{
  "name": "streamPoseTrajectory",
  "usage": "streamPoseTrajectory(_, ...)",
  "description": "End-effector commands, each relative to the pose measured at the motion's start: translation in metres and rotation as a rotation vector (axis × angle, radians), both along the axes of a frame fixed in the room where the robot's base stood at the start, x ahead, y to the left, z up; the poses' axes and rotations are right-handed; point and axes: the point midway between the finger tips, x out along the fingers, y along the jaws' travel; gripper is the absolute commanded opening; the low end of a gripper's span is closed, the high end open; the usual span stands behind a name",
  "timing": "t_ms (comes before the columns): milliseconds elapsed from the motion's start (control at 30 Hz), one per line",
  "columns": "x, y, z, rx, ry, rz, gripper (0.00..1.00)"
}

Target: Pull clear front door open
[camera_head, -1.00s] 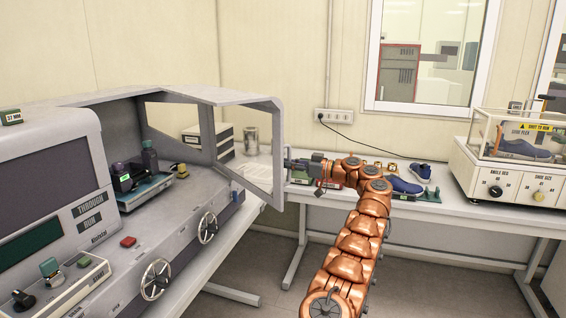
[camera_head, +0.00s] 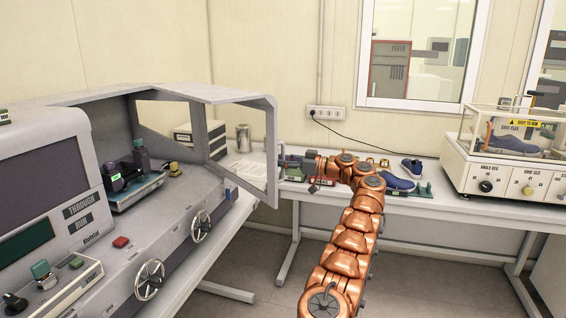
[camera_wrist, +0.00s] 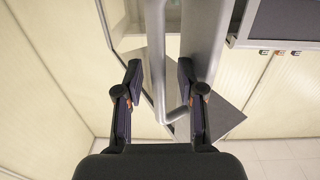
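The clear front door (camera_head: 273,150) is a grey frame with a see-through pane on the big grey machine (camera_head: 130,240). It stands swung outward at an angle, its outer edge toward my arm. My gripper (camera_head: 283,160) is at that outer edge. In the wrist view my gripper's two dark fingers (camera_wrist: 160,85) are apart, one on each side of a thin grey bar handle (camera_wrist: 156,70). Gaps show beside the bar, so the fingers do not look closed on it. The door frame (camera_wrist: 205,45) runs close beside the right finger.
Behind my gripper, a table (camera_head: 400,203) holds blue shoes (camera_head: 398,182) and a clear-topped shoe tester (camera_head: 500,175). A metal can (camera_head: 243,138) stands beyond the door. Handwheels (camera_head: 149,279) stick out from the machine's front. The floor (camera_head: 255,285) between machine and arm is open.

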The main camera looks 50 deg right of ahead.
Motion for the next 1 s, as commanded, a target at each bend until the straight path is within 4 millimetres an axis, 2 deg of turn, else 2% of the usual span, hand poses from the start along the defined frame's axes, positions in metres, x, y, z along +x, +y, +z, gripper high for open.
streamPoseTrajectory(367,-0.006,-0.003,-0.001,0.000,0.001,-0.001,0.39)
streamPoseTrajectory(800,-0.073,-0.029,-0.001,0.000,0.000,-0.002,0.39)
streamPoseTrajectory(1000,-0.094,-0.036,-0.001,0.000,0.001,-0.001,0.39)
